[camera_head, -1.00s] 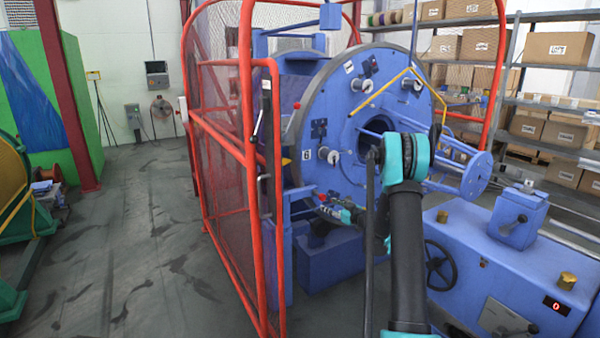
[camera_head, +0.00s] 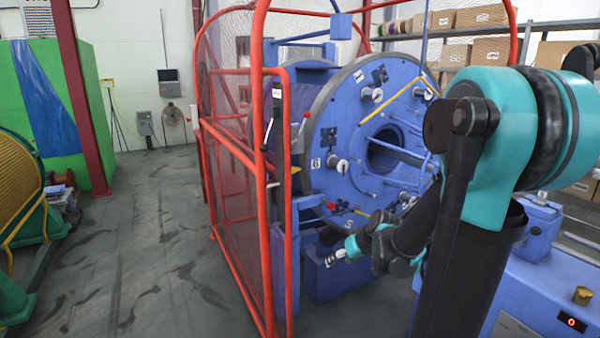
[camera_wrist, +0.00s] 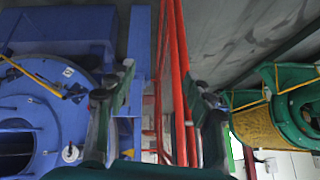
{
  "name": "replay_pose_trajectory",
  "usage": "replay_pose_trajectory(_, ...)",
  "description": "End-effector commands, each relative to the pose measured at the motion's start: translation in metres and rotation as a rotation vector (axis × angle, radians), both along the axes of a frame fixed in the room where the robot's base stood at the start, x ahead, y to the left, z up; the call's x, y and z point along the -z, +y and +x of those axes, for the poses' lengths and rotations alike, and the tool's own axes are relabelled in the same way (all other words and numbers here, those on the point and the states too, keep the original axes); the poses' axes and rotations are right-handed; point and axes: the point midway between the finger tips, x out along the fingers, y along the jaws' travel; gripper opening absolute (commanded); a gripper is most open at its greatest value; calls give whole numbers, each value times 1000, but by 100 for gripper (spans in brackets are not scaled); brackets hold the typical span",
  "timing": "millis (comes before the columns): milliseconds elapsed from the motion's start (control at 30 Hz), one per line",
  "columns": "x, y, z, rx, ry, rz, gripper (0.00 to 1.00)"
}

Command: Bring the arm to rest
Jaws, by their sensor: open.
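My gripper (camera_head: 334,258) hangs low in front of the blue strander in the head view, small and partly hidden by my own arm links. In the wrist view my gripper (camera_wrist: 158,92) shows its two dark green fingers wide apart with nothing between them. My arm is bent, with its large teal joint high at the right of the head view and close to the camera. The gripper appears apart from the machine, though the exact gap is hard to judge.
The blue strander disc (camera_head: 345,130) stands behind my arm, beside a red mesh guard frame (camera_head: 264,190). A blue cabinet (camera_head: 545,295) is at lower right. A green-framed yellow spool (camera_head: 15,190) stands at far left. The grey floor (camera_head: 130,245) between is clear.

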Motion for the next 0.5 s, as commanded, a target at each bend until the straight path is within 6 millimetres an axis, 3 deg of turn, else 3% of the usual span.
replay_pose_trajectory(100,10,-10,-51,73,76,-46,52)
replay_pose_trajectory(300,30,-36,-126,219,179,-128,52)
replay_pose_trajectory(500,44,-56,-171,329,226,-185,52)
